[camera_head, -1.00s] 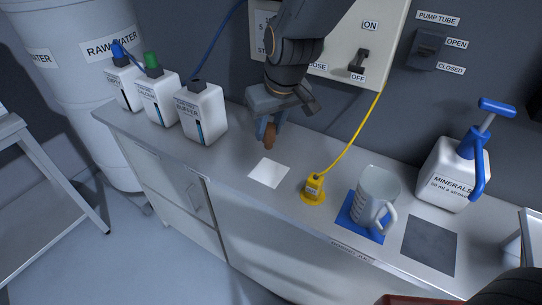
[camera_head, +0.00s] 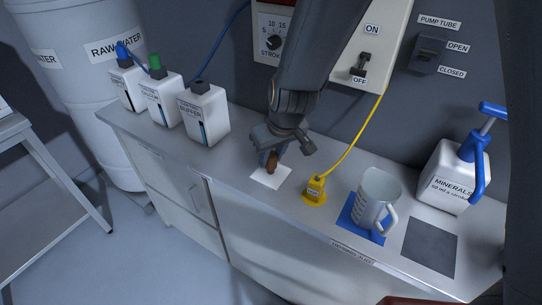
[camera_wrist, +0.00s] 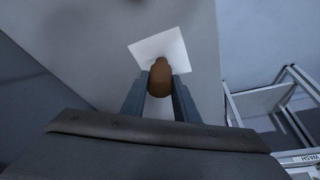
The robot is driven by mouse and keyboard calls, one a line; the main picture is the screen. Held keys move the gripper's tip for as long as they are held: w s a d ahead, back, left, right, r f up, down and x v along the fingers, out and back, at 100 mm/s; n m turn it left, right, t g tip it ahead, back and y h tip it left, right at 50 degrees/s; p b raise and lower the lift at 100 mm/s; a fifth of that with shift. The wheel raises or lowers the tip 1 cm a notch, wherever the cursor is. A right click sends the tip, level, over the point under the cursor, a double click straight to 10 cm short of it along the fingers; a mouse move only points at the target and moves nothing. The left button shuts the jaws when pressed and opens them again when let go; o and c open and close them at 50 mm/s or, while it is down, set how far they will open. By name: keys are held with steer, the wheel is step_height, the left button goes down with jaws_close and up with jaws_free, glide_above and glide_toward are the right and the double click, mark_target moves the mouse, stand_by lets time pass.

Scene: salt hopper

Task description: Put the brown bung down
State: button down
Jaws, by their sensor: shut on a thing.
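The brown bung (camera_head: 271,163) is between the fingers of my gripper (camera_head: 272,157), over the white square (camera_head: 262,181) on the counter. In the wrist view the bung (camera_wrist: 160,78) sits between both fingertips of my gripper (camera_wrist: 160,88), which is shut on it. The white square (camera_wrist: 150,47) lies just beyond the bung there. I cannot tell whether the bung's lower end touches the square.
A yellow plug (camera_head: 315,190) with a cord stands right of the square. A clear jug (camera_head: 374,195) stands on a blue mat (camera_head: 347,217). The buffer bottle (camera_head: 204,113) stands to the left. The counter's front edge (camera_head: 240,190) is close.

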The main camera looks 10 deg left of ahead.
steer(key=shift+f, duration=0.15)
steer(key=c, duration=1.4)
jaws_free()
steer(key=shift+r, duration=0.2)
steer(key=b+v, duration=0.1)
steer(key=v, duration=1.1)
